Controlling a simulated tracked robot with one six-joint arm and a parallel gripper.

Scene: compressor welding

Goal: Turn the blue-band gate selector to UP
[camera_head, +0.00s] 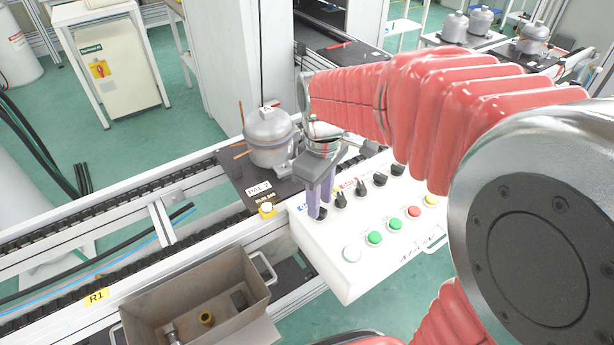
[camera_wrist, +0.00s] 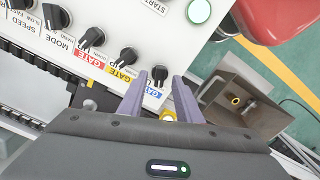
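The blue-band gate selector (camera_wrist: 160,73) is a small black knob on the white control panel, with a blue GATE label (camera_wrist: 152,93) beside it in the wrist view. In the head view the selector (camera_head: 321,213) is at the panel's left end, partly hidden by my fingers. My gripper (camera_wrist: 158,77) is open; its two purple fingers point at the panel, one on each side of the knob, with gaps visible in the wrist view. In the head view my gripper (camera_head: 319,207) reaches down to the knob. Whether the fingers touch it, and which way it points, I cannot tell.
Yellow-band (camera_wrist: 127,56) and red-band (camera_wrist: 92,38) gate selectors sit close beside it. Several coloured buttons, including a white one (camera_head: 352,253), line the panel front. A compressor (camera_head: 268,137) stands on a pallet behind. An open metal bin (camera_head: 150,300) is at the lower left.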

